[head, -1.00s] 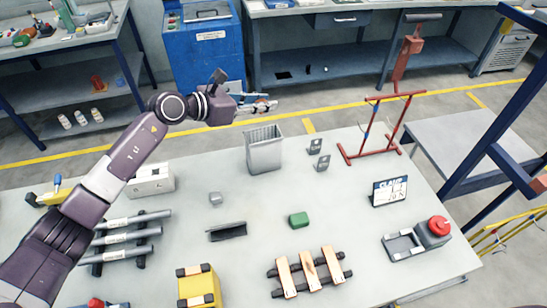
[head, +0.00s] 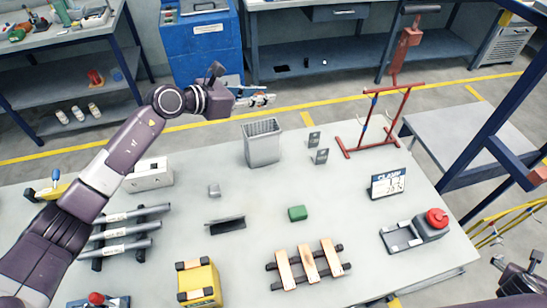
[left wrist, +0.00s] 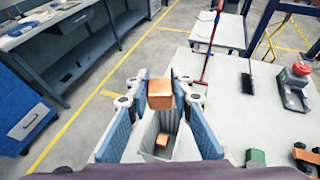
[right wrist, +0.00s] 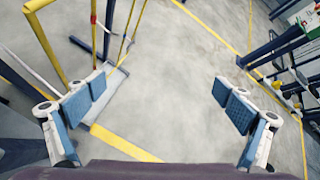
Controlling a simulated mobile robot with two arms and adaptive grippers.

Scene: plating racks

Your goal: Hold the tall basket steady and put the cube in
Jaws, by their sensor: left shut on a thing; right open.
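The tall grey basket (head: 262,147) stands upright and open-topped near the far edge of the table. My left gripper (head: 262,99) is above and just beyond it in the head view, shut on a small orange cube. In the left wrist view the orange cube (left wrist: 160,95) sits between the blue finger pads, with the basket (left wrist: 150,132) below. A smaller orange patch shows within the basket's outline; I cannot tell what it is. My right gripper (right wrist: 165,92) is open and empty over bare floor. Part of my right arm shows at the head view's lower right corner.
A green block (head: 297,213), a small grey block (head: 214,190) and a dark tray (head: 226,224) lie nearer on the table. A red stand (head: 368,125) is right of the basket, with two small cards (head: 319,156) between. A red-button box (head: 430,228) is at right.

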